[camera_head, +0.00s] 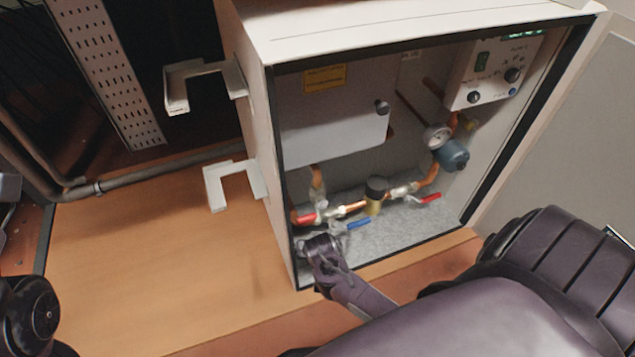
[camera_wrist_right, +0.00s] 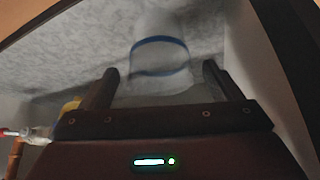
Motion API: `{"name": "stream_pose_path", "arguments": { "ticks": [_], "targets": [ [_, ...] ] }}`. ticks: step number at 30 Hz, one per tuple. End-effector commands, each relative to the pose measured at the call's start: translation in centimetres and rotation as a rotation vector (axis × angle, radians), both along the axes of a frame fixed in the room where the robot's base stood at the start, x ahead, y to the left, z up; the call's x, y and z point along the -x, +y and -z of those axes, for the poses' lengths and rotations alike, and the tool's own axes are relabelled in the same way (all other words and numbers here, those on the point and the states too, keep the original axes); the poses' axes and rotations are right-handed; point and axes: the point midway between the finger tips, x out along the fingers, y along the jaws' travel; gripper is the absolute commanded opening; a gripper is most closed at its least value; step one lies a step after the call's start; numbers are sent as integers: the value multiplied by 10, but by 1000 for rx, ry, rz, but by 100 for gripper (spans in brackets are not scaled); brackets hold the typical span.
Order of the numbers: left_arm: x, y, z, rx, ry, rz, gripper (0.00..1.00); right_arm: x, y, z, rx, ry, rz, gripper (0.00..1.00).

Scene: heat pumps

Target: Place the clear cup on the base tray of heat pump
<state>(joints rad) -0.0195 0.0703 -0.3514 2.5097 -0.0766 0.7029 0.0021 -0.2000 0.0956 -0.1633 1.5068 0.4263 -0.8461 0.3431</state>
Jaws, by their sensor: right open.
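The clear cup (camera_wrist_right: 160,52) with a blue band shows in the right wrist view, between and just beyond the fingers of my right gripper (camera_wrist_right: 158,78). The gripper is open around its near part. The base tray (camera_head: 400,228) is the grey speckled floor inside the heat pump (camera_head: 262,110); it also shows behind the cup in the wrist view (camera_wrist_right: 65,50). The cup appears to stand on it, though its contact is not clear. In the head view my right gripper (camera_head: 322,252) is at the tray's front left corner and the cup is hard to make out. My left gripper is out of view.
Copper pipes, a red-handled valve (camera_head: 430,198), a blue valve handle (camera_head: 359,224) and a brass fitting (camera_head: 375,195) sit close behind my right gripper. The cabinet's front left edge (camera_head: 283,200) is beside it. The tray's right part is clear.

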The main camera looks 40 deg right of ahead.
Motion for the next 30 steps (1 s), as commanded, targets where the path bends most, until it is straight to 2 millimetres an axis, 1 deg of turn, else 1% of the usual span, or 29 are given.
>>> {"name": "stream_pose_path", "arguments": {
  "ticks": [1, 3, 7, 12, 30],
  "targets": [
    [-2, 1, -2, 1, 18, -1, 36, 4, 2, -10, -1, 2, -1, 85],
    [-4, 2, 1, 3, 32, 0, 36, 7, 5, -16, 0, 1, -2, 85],
    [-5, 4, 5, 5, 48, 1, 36, 11, 7, -22, -1, 2, -1, 85],
    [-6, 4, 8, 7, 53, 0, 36, 12, 8, -24, 0, 1, -1, 85],
    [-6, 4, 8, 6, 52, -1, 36, 12, 7, -23, 0, 1, -1, 85]
  ]
}}
